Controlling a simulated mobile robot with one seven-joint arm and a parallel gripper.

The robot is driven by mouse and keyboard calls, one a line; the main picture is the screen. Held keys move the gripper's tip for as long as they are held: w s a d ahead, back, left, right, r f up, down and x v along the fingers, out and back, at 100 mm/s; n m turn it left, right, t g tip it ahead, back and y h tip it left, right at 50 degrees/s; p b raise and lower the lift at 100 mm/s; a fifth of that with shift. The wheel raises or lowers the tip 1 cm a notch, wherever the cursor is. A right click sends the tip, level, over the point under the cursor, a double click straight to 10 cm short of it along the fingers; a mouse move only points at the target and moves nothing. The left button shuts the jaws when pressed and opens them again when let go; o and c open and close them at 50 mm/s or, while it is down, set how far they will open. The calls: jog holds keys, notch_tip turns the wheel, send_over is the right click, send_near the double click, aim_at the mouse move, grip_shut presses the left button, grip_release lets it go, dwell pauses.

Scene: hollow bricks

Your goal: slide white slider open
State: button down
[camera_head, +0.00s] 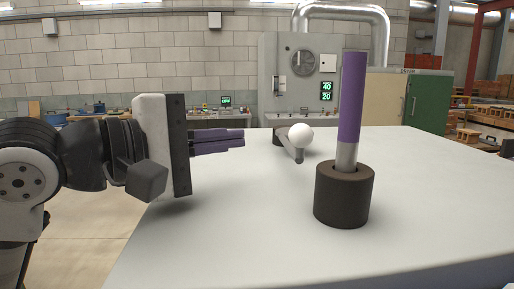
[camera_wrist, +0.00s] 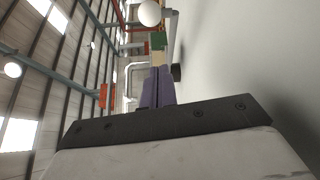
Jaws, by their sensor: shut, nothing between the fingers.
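The bar's far end meets a dark round base. I cannot tell for sure that this is the white slider. The ball also shows at the top of the wrist view (camera_wrist: 149,13). My gripper (camera_head: 243,138) points right, left of the ball and apart from it. Its purple fingers are shut and empty, and they show in the wrist view (camera_wrist: 159,72).
A purple-topped rod (camera_head: 351,95) stands upright in a dark cylinder (camera_head: 343,196) at the right front. The white table (camera_head: 240,230) is otherwise largely bare. Behind it are a grey control cabinet (camera_head: 290,85) and a green locker (camera_head: 428,100).

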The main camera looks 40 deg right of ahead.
jog(key=shift+w+a+f, duration=0.1)
jog(key=shift+w+a, duration=0.05)
jog(key=shift+a, duration=0.35)
jog(key=shift+w+a+f, duration=0.1)
jog(key=shift+w+a, duration=0.05)
jog(key=shift+a, duration=0.3)
jog(key=shift+s+a+r, duration=0.1)
jog(key=shift+a+r, duration=0.1)
jog(key=shift+a, duration=0.2)
